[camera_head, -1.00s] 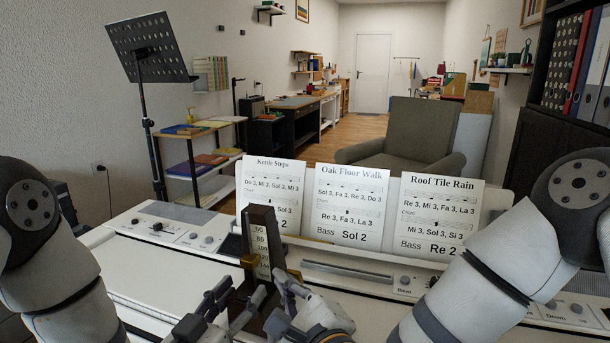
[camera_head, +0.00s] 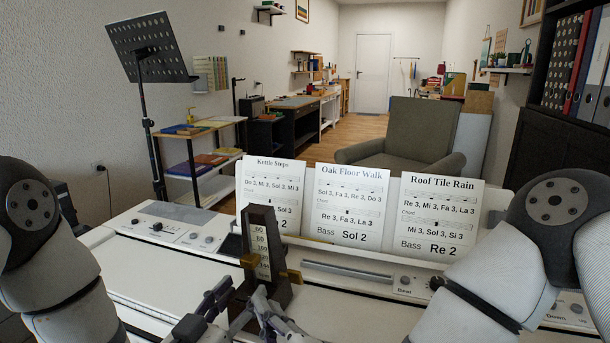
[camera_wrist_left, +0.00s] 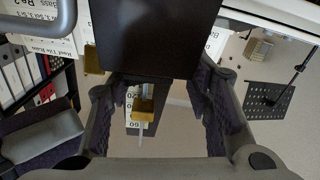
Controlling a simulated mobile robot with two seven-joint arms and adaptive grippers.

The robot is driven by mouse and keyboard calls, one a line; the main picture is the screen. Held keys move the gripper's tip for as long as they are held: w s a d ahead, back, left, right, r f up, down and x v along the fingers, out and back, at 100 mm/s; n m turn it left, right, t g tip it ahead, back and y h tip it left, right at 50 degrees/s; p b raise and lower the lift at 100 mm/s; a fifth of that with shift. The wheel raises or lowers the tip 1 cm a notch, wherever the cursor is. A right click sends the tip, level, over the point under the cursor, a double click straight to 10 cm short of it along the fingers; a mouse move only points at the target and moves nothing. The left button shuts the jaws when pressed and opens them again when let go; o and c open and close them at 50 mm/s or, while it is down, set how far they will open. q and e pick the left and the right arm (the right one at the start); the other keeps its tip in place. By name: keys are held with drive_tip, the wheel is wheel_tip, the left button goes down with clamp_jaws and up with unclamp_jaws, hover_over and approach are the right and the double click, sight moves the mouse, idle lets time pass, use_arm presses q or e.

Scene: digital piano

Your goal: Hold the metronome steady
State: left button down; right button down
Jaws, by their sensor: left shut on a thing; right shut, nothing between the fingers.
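The metronome (camera_head: 262,236) is a dark tapered block with a pale number scale and brass-coloured parts. It stands upright on the white piano, in front of the left music sheet. My left gripper (camera_head: 243,298) is shut on its lower part, with one finger on each side. In the left wrist view the metronome (camera_wrist_left: 155,40) appears upside down between the two fingers of the left gripper (camera_wrist_left: 165,105). My right arm comes in at the right, but its gripper is outside the views.
Three music sheets (camera_head: 347,207) stand on the piano (camera_head: 150,270) close behind and to the right of the metronome. Control panels with knobs lie at left and right. An armchair (camera_head: 410,140) stands beyond, and a black music stand (camera_head: 150,50) is at the left.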

use_arm(q)
drive_tip(key=shift+s+f, duration=0.1)
drive_tip(key=shift+f, duration=0.15)
use_arm(e)
drive_tip(key=shift+s+f, duration=0.1)
drive_tip(key=shift+s, duration=0.1)
use_arm(q)
drive_tip(key=c, duration=0.7)
unclamp_jaws()
drive_tip(key=shift+c, duration=0.2)
drive_tip(key=shift+r, duration=0.1)
drive_tip(key=shift+r, duration=0.1)
drive_tip(key=shift+s+a+r+p, duration=0.1)
drive_tip(key=shift+s+a+p, duration=0.1)
drive_tip(key=shift+s, duration=0.15)
drive_tip(key=shift+s+a+r+p, duration=0.1)
drive_tip(key=shift+s+p, duration=0.1)
drive_tip(key=shift+s, duration=0.1)
drive_tip(key=p+v, duration=0.1)
drive_tip(key=v, duration=0.3)
drive_tip(key=shift+s+f, duration=0.15)
use_arm(e)
drive_tip(key=shift+t, duration=0.3)
wheel_tip(320, 180, up, 6)
drive_tip(key=shift+f, duration=0.25)
